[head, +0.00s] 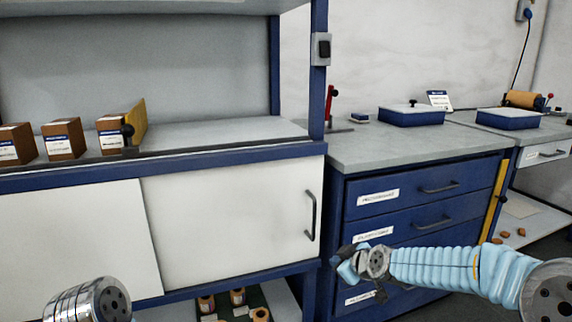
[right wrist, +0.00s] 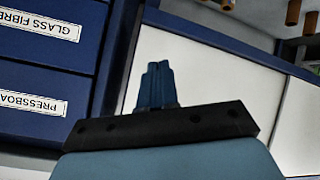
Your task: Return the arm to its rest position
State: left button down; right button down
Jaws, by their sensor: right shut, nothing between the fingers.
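My right arm comes in from the right in the head view, in a pale blue ribbed sleeve. My right gripper (head: 346,264) is at its end, in front of the labelled blue drawers and near the cabinet's right edge. In the right wrist view its two blue fingers (right wrist: 158,84) are together, with nothing between them. Part of my left arm shows as a metal joint at the bottom left of the head view. My left gripper is outside the frame.
A blue drawer unit (head: 423,190) stands right of a cabinet with white sliding doors (head: 230,215). Brown boxes (head: 63,139) stand on the cabinet top. Blue-sided trays (head: 411,117) are on the counters. Rolls (head: 238,297) lie on the low shelf. Grey floor shows at the right.

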jog(key=s+f+m+g, duration=0.1)
jog(key=s+f+m, duration=0.15)
jog(key=f, duration=0.45)
jog(key=s+f+m+g, duration=0.15)
jog(key=s+f, duration=0.25)
jog(key=f, duration=0.4)
jog(key=s+a+f+m+g, duration=0.1)
jog(key=s+f+m+g, duration=0.2)
jog(key=s+f, duration=0.7)
jog(key=s+a+f+m+g, duration=0.1)
jog(key=s+f+m+g, duration=0.2)
jog(key=s+f, duration=0.7)
jog(key=s+m, duration=0.1)
jog(key=s, duration=0.6)
jog(key=shift+a+m+g, duration=0.15)
jog(key=shift+m+g, duration=0.2)
jog(key=shift+m, duration=0.05)
